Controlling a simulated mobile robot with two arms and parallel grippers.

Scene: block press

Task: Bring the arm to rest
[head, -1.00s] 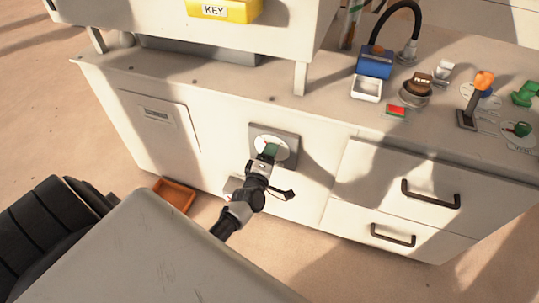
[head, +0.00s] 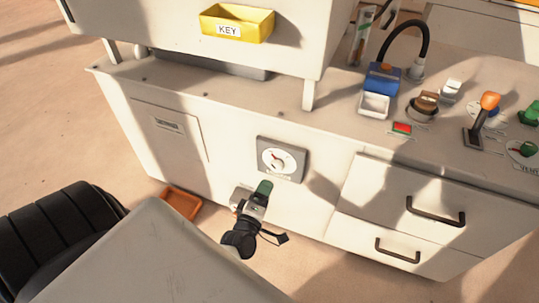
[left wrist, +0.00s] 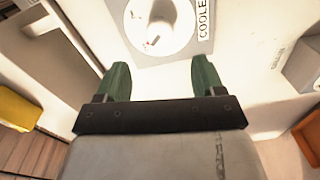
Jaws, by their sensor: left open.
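My left gripper (head: 264,189) is in front of the cabinet, a little below and left of the round dial (head: 278,161) on its grey plate. In the left wrist view the gripper's two green fingers (left wrist: 159,80) stand apart with nothing between them. The dial (left wrist: 160,26) shows beyond the fingertips there, apart from them, with a label partly reading "COOLE" beside it. My right gripper is in neither view.
The counter holds a blue block press (head: 382,78) with a white tray (head: 374,105), a red button (head: 402,128) and an orange-topped lever (head: 489,101). A yellow KEY bin (head: 237,24) hangs above. Drawers with dark handles (head: 435,212) are at right. An orange tray (head: 182,202) lies on the floor.

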